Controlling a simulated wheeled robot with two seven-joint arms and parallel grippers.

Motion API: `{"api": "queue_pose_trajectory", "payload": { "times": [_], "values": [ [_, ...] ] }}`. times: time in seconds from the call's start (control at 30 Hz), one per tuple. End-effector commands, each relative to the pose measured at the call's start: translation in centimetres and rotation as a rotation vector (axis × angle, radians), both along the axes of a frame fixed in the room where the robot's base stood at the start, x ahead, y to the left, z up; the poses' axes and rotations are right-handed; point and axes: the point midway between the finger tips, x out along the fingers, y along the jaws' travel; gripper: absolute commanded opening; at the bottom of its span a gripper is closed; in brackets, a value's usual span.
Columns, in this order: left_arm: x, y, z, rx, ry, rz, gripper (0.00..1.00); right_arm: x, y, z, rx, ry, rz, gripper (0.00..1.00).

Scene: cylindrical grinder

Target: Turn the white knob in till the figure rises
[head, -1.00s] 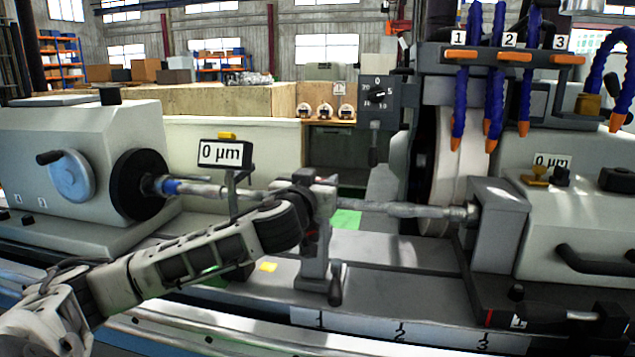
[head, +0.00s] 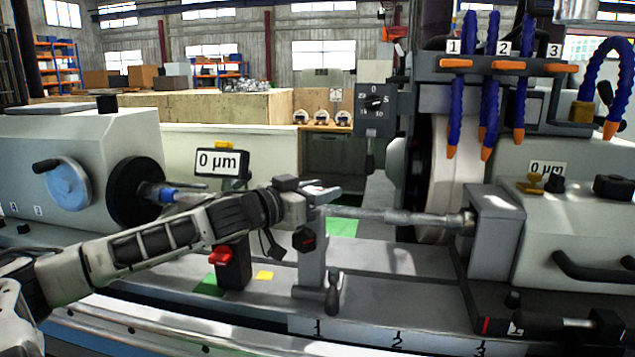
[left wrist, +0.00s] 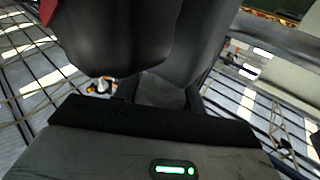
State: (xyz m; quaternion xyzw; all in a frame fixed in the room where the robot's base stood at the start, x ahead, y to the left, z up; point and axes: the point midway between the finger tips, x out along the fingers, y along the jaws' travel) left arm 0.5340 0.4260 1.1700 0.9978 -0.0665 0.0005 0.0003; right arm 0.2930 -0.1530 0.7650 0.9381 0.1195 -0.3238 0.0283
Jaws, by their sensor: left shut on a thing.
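A second display (head: 546,168) at the right also reads 0 µm. My right gripper is not in view.
A red knob (head: 220,257) is on a dark block under my forearm. The grinding wheel (head: 440,180) and blue hoses (head: 488,85) stand at the right.

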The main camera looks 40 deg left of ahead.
Motion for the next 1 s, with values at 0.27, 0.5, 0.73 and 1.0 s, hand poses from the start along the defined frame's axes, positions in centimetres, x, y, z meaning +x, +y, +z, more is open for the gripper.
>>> {"api": "queue_pose_trajectory", "payload": {
  "times": [0.27,0.5,0.73,1.0],
  "values": [
    [0.00,-0.10,-0.01,0.001,0.001,-0.039,0.18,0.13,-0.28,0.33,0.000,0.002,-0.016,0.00],
    [-0.01,-0.12,-0.07,0.002,0.001,-0.040,0.18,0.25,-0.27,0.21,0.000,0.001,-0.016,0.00],
    [-0.01,-0.13,-0.07,0.001,0.001,-0.040,0.63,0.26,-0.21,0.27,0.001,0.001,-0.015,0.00],
    [-0.02,-0.19,0.04,0.000,0.001,-0.042,0.63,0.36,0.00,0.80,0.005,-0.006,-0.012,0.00]
  ]
}}
